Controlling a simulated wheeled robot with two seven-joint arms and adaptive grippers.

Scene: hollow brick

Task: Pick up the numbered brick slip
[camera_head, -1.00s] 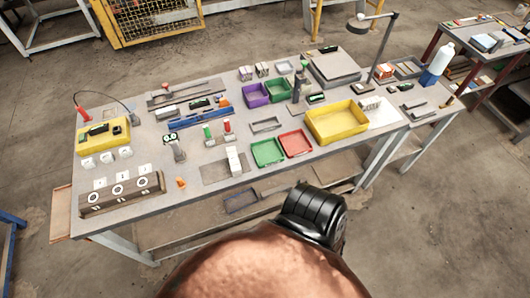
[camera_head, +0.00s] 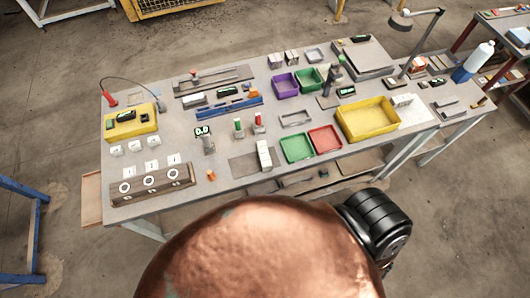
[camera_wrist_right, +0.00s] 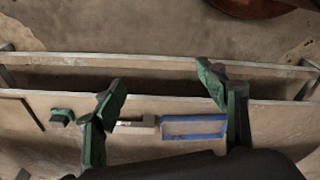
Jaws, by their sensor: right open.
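No number can be read on any brick slip at this size. In the head view, small white pieces with faint marks (camera_head: 152,167) stand along a brown block with ring-shaped holes (camera_head: 150,184) at the table's front left. More small white pieces (camera_head: 134,146) lie behind it. A pale upright block (camera_head: 264,155) stands on a grey plate near the front middle. My right gripper (camera_wrist_right: 160,77) shows in the right wrist view with its two green fingers wide apart and nothing between the tips. My left gripper is not in view.
Green (camera_head: 297,148), red (camera_head: 325,139) and yellow (camera_head: 368,120) trays stand right of centre. A lamp (camera_head: 415,40) rises at the back right. The right wrist view shows a blue frame (camera_wrist_right: 193,117) and a grey piece (camera_wrist_right: 136,128) on a brown surface beyond the fingers.

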